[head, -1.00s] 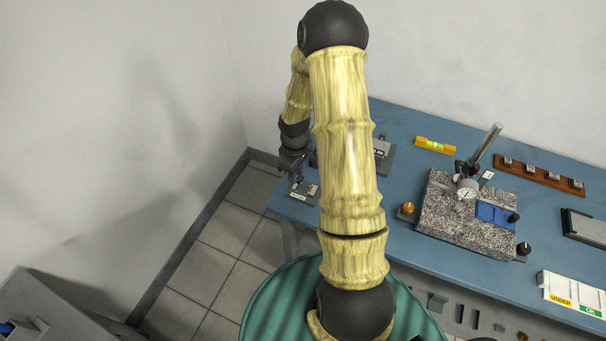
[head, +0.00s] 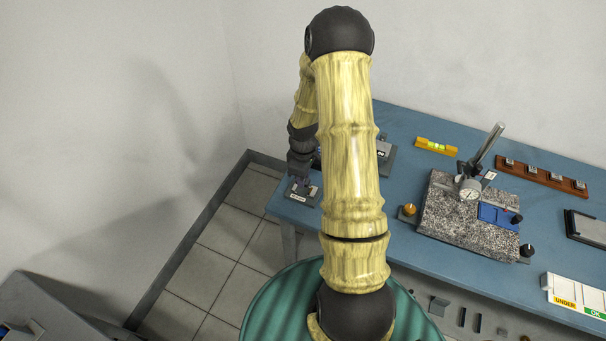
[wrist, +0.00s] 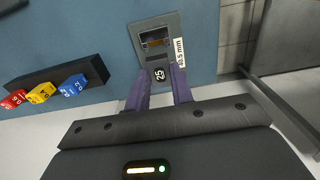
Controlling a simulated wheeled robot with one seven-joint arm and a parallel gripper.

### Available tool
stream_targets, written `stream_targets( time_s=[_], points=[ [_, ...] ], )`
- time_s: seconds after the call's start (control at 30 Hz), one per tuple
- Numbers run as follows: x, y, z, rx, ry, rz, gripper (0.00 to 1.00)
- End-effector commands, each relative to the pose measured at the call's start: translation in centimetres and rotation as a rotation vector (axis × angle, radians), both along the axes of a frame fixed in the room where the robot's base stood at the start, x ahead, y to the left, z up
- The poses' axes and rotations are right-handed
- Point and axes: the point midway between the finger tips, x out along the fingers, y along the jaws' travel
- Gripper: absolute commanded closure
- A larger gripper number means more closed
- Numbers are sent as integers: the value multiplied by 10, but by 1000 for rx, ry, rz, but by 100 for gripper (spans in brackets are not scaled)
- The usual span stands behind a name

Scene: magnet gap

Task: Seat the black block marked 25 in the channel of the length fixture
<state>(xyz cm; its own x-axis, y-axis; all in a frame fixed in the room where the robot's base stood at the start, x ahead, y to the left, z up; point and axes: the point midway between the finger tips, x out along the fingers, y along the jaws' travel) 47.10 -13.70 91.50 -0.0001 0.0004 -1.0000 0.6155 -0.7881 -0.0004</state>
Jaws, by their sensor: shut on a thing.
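The black block marked 25 (wrist: 159,75) is between my gripper's purple fingertips in the wrist view. My gripper (wrist: 161,84) is shut on it. The length fixture (wrist: 148,22) is a grey plate with a recessed channel, just beyond the block in the wrist view. A 40.5 mm label lies along its right side. The block is at the near end of the fixture; I cannot tell whether it touches the channel. In the head view the fixture (head: 303,191) sits at the blue table's left end, with my gripper (head: 299,178) over it, small and partly hidden.
A dark rack (wrist: 60,82) with red, yellow and blue marked blocks stands left of the fixture in the wrist view. A granite plate (head: 455,232) with a dial gauge and a yellow level (head: 436,146) are farther right. The table edge is close to the fixture.

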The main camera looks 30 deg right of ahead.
Motion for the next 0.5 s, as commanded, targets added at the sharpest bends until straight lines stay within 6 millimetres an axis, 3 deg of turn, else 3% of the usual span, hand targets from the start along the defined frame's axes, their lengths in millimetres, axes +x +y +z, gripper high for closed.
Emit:
stream_targets(
  time_s=[0.5],
  points=[
    [0,0,-35,-1,1,0,97]
  ],
)
